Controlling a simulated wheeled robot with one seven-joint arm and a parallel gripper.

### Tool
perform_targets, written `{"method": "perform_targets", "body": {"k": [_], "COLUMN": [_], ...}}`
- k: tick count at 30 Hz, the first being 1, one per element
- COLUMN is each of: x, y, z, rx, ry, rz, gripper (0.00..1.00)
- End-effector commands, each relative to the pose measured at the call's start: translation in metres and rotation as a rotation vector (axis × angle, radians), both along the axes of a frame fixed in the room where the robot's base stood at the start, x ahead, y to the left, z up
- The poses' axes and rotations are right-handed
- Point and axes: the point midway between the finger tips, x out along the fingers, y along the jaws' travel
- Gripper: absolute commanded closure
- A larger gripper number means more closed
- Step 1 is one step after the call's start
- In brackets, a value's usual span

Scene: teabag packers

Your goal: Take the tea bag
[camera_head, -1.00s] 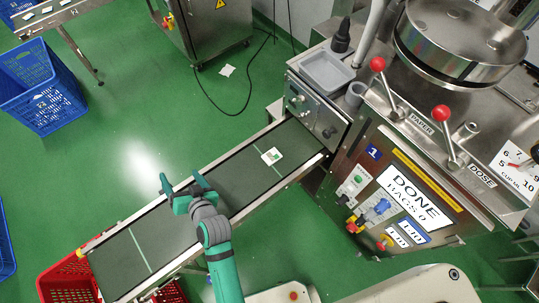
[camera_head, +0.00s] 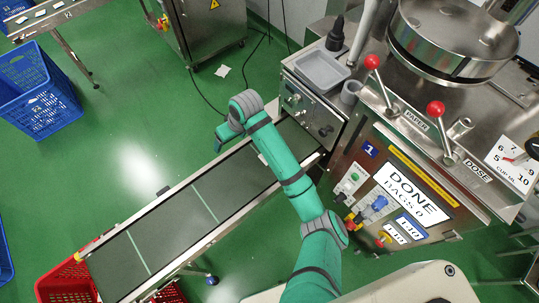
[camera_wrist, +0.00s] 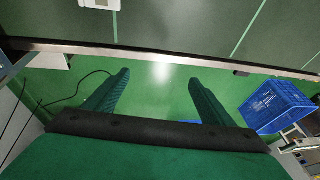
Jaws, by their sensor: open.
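The white tea bag (camera_wrist: 100,4) lies on the dark green conveyor belt (camera_wrist: 180,25) and is cut by the top edge of the wrist view. In the head view my arm hides nearly all of it; a pale sliver shows beside the arm. My gripper (camera_wrist: 158,78) is open and empty, its two teal fingers apart with green floor seen between them. In the head view my gripper (camera_head: 222,132) is over the far edge of the belt's upper right part, its fingers partly hidden by the wrist.
The packing machine (camera_head: 400,190) with red-knobbed levers stands at the right, beside the belt's upper end. A red crate (camera_head: 66,283) sits at the belt's lower end. A blue crate (camera_head: 38,100) stands on the floor at the left. The lower belt is clear.

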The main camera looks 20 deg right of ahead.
Motion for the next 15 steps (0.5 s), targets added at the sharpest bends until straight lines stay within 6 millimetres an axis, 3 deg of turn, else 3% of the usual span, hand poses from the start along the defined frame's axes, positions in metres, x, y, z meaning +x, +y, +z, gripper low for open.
{"method": "perform_targets", "body": {"k": [1, 6, 10, 15], "x": [-0.005, -0.03, -0.042, -0.046], "y": [-0.029, -0.095, -0.121, -0.129], "z": [0.002, 0.006, 0.009, -0.003], "rx": [-0.055, -0.176, -0.224, -0.239], "ry": [0.044, 0.18, 0.239, 0.262], "rz": [-0.002, -0.006, -0.012, -0.013], "gripper": [0.23, 0.23, 0.23, 0.23]}}
